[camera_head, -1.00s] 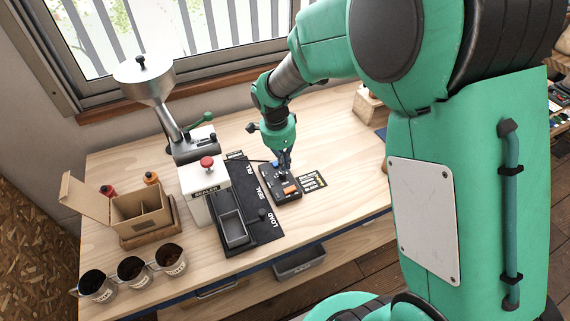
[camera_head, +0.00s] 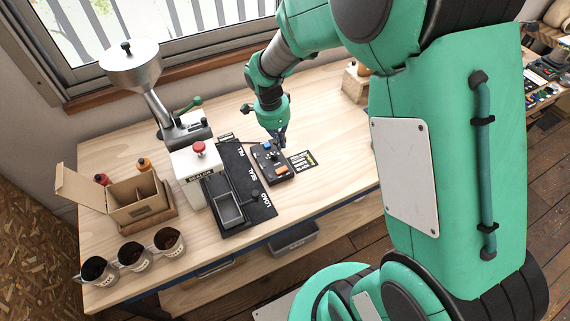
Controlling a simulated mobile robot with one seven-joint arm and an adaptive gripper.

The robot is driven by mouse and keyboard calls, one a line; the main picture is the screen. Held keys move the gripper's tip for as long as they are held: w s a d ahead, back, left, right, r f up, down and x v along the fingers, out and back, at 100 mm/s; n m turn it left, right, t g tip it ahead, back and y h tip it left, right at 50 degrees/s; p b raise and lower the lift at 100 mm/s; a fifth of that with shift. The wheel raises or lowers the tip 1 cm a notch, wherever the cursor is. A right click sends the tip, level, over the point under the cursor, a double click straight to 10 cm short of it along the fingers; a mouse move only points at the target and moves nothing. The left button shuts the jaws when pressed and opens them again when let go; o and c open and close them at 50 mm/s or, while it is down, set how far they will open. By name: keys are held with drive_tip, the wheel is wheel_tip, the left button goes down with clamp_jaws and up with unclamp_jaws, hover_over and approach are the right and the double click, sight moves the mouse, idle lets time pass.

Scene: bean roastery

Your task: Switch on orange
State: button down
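The dark control box (camera_head: 272,170) lies on the wooden bench, to the right of the sealer. An orange rocker switch (camera_head: 282,169) shows on its front right part; whether it is on or off is too small to tell. A bit of blue (camera_head: 267,147) shows at its back edge. My gripper (camera_head: 281,143) points down just over the back right part of the box, behind the orange switch. Its fingers look close together, but I cannot tell whether they are fully shut or touch the box.
A black label card (camera_head: 303,161) lies right of the box. The sealer (camera_head: 196,171) with a red knob and a black slide board (camera_head: 262,213) stand at its left. A grinder (camera_head: 150,85), an open carton (camera_head: 130,200) and cups of beans (camera_head: 133,256) are farther left.

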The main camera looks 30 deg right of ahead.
sight(286, 170)
drive_tip(key=shift+f, duration=0.15)
drive_tip(key=f, duration=0.4)
drive_tip(key=d+f+b, duration=0.1)
drive_tip(key=f, duration=0.4)
drive_tip(key=d+f, duration=0.1)
drive_tip(key=f, duration=0.3)
drive_tip(key=shift+f, duration=0.3)
drive_tip(key=shift+f+b, duration=0.1)
drive_tip(key=shift+b, duration=0.3)
drive_tip(key=shift+d+f+b, duration=0.15)
drive_tip(key=shift+f+b, duration=0.3)
drive_tip(key=shift+b, duration=0.1)
drive_tip(key=shift+s+r, duration=0.1)
drive_tip(key=shift+s, duration=0.05)
drive_tip(key=shift+a, duration=0.2)
